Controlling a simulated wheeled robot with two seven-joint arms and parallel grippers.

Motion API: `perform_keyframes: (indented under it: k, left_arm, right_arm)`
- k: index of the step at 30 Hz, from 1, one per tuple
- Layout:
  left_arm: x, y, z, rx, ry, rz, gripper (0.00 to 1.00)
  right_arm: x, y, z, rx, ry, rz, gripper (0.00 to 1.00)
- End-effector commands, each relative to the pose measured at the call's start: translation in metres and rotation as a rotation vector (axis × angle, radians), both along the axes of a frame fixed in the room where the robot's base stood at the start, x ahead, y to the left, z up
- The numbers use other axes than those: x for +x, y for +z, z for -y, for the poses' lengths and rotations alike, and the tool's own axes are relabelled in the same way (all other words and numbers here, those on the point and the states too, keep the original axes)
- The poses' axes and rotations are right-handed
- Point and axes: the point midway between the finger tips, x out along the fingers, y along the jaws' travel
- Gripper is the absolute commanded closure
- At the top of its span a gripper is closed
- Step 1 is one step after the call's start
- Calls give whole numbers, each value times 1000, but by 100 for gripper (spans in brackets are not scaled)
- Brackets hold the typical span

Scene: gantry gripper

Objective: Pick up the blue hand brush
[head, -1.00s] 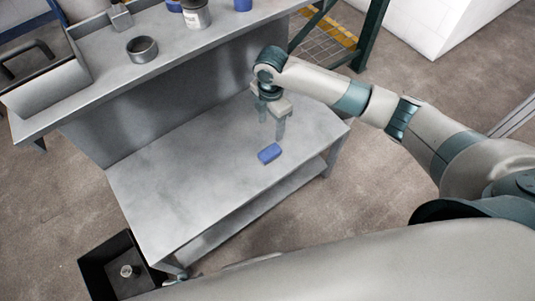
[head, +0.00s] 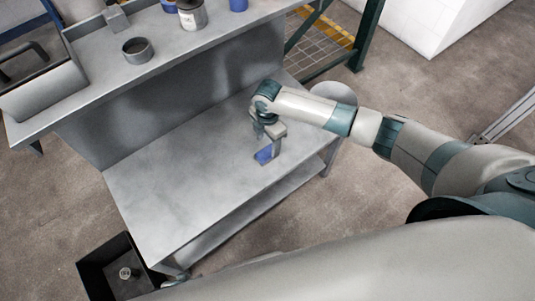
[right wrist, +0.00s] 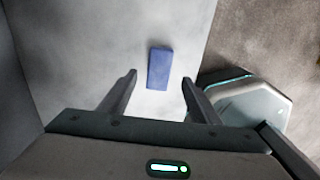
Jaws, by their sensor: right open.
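The blue hand brush (head: 262,156) lies on the grey lower worktop and looks like a small blue block. My right gripper (head: 267,148) is just above it in the head view and partly covers it. In the right wrist view the brush (right wrist: 160,67) lies ahead of and between the two open fingers of the right gripper (right wrist: 159,77), with space on both sides. The fingers appear apart from it and hold nothing. My left gripper is not in view.
The worktop (head: 170,190) is otherwise clear. A raised shelf (head: 100,70) behind it carries a grey ring (head: 138,50), a pale can (head: 192,15) and blue items. A black bin (head: 105,265) stands on the floor at lower left. A rack stands at the back right.

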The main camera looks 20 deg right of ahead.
Motion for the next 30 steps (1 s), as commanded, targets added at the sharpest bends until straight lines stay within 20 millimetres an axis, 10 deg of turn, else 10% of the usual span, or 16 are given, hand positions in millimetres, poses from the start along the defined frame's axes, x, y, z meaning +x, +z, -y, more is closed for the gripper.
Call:
perform_keyframes:
  k: [30]
  left_arm:
    - [-5, -2, -2, 3, 0, -10, 69]
  right_arm:
    - [1, -63, 0, -1, -1, -2, 43]
